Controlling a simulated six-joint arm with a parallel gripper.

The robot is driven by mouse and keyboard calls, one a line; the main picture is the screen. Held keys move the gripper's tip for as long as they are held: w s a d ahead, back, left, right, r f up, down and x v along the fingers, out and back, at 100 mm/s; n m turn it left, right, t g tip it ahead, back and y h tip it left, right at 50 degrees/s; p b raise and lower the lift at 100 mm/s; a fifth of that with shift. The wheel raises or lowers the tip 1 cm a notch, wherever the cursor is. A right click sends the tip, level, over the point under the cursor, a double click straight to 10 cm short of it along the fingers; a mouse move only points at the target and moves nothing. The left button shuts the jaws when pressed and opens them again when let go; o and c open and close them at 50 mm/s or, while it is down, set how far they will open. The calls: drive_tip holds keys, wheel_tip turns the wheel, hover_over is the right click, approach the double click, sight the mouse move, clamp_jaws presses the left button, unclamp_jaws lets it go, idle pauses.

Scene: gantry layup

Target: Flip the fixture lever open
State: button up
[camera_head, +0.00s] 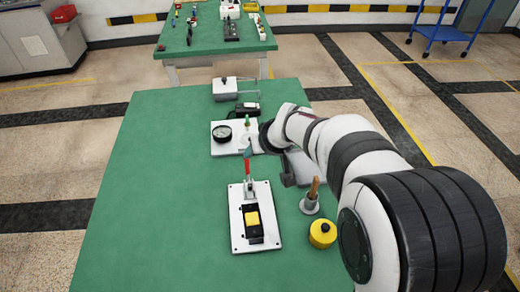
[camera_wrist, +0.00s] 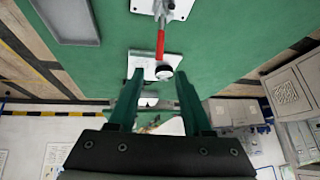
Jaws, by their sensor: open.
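The fixture is a white plate (camera_head: 262,240) lying on the green table, with a black holder and a yellow block (camera_head: 252,219) in it. Its lever (camera_head: 247,168) has a red handle and stands at the plate's far end; the handle also shows in the wrist view (camera_wrist: 160,45), with the plate's end (camera_wrist: 180,8) at the top edge. Contact cannot be told.
A white plate with a dial gauge (camera_head: 222,133) stands behind the fixture. A grey stand with a brown-handled tool (camera_head: 310,204) and a yellow round part (camera_head: 322,234) are to its right. A grey box (camera_head: 225,90) is farther back. The table's left side is clear.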

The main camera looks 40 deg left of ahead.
drive_tip(key=shift+v, duration=0.85)
drive_tip(key=shift+c, duration=0.4)
drive_tip(key=f+m+g, duration=0.1)
drive_tip(key=f, duration=0.1)
drive_tip(key=d+f+m+g, duration=0.1)
drive_tip(key=f+m, duration=0.1)
drive_tip(key=d+f+m, duration=0.1)
drive_tip(key=f+m, duration=0.1)
drive_tip(key=shift+s+f+g+y, duration=0.1)
drive_tip(key=shift+g+y, duration=0.2)
drive_tip(key=shift+g, duration=0.1)
drive_tip(key=c, duration=0.5)
drive_tip(key=f+m+y, duration=0.1)
drive_tip(key=m, duration=0.1)
drive_tip(key=w+f+m+g+y, duration=0.1)
drive_tip(key=m, duration=0.1)
drive_tip(key=shift+d, duration=0.15)
clamp_jaws()
drive_tip(key=m+t+y, duration=0.1)
drive_tip(key=m+y, duration=0.2)
drive_tip(key=m, duration=0.3)
approach(247, 164)
drive_tip(key=w+a+f, duration=0.3)
drive_tip(key=a+f, duration=0.2)
drive_tip(key=a, duration=0.2)
drive_tip(key=shift+y, duration=0.4)
drive_tip(key=shift+s, duration=0.15)
